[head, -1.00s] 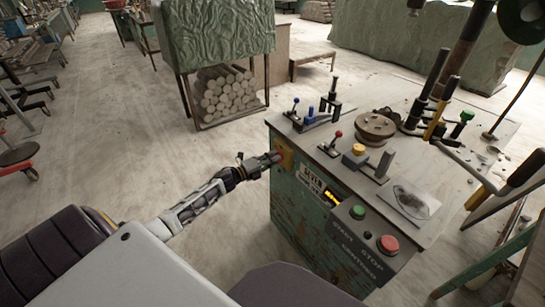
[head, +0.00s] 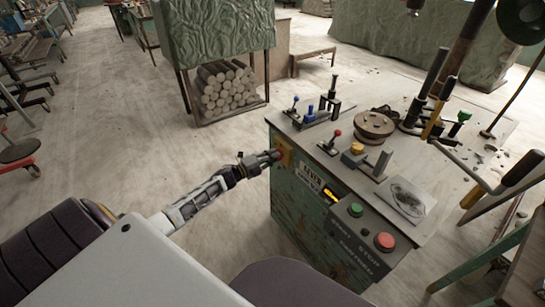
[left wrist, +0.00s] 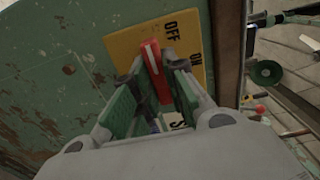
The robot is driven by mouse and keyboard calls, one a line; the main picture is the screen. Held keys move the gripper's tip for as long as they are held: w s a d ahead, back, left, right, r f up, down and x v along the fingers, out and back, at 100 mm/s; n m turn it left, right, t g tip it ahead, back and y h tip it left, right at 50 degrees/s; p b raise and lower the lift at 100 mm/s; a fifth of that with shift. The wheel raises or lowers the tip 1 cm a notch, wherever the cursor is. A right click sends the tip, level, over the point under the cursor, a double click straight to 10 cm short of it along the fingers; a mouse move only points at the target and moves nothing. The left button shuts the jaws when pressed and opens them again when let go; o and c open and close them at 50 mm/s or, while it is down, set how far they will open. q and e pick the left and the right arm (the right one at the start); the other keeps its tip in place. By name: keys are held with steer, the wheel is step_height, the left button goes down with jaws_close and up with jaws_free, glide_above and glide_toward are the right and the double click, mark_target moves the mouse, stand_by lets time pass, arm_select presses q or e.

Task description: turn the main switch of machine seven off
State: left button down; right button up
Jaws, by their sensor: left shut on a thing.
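Machine seven is a worn green cabinet (head: 292,212) with a "SEVEN" label (head: 311,177) on its front, in the head view. Its main switch has a yellow plate (head: 287,150) at the left front corner. In the left wrist view, the yellow plate (left wrist: 125,43) carries the words OFF and ON, and a red handle (left wrist: 153,55) with a white stripe. The handle's striped end lies beside OFF, away from ON. My left gripper (head: 274,156) is shut on the red handle, one finger on each side, in the left wrist view (left wrist: 153,68). My right gripper is out of view.
A green start button (head: 356,210) and a red stop button (head: 384,242) sit on the machine's front panel. Floor left of the machine is clear.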

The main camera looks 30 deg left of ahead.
arm_select(q)
steer(key=c, duration=1.4)
jaws_free()
steer(key=shift+c, duration=0.2)
steer(key=shift+s+a, duration=0.1)
steer(key=shift+s, duration=0.05)
steer(key=v, duration=1.1)
steer(key=shift+s, duration=0.35)
steer(key=shift+a, duration=0.1)
